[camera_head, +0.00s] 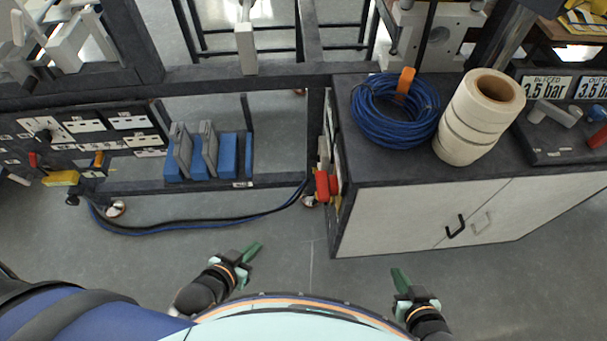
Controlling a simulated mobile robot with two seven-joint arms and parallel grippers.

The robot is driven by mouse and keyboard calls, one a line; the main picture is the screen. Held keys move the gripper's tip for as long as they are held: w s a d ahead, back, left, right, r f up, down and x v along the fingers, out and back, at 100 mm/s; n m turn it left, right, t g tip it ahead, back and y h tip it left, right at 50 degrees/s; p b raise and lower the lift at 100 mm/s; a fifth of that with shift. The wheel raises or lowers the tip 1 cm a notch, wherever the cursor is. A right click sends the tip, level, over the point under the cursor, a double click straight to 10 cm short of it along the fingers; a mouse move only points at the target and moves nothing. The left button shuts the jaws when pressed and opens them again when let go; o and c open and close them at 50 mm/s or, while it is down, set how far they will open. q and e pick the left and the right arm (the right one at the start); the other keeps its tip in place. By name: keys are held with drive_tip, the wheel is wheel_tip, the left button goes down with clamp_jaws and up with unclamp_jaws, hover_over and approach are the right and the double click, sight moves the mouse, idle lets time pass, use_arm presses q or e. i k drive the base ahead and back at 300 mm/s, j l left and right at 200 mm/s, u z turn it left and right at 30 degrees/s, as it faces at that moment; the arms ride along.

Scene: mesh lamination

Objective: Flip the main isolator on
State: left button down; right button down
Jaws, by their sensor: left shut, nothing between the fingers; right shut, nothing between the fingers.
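A red rotary handle (322,186) with some yellow by it sits on the left end face of the grey cabinet; it looks like the main isolator, seen nearly edge-on, so I cannot read its position. My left gripper (255,246) has green fingers, is shut and empty, and is over the floor below and left of the red handle, apart from it. My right gripper (397,271) is also shut and empty, over the floor in front of the cabinet, below and right of the handle.
The cabinet (400,210) carries a blue hose coil (385,130) and a white roll (470,125). A dark control panel (75,145) is at left, beside blue and grey blocks (205,155). Cables (190,229) run to the cabinet's end. Grey floor (320,260) nearby is clear.

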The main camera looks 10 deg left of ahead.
sight(328, 187)
drive_tip(key=j+z, duration=0.15)
drive_tip(key=j, duration=1.15)
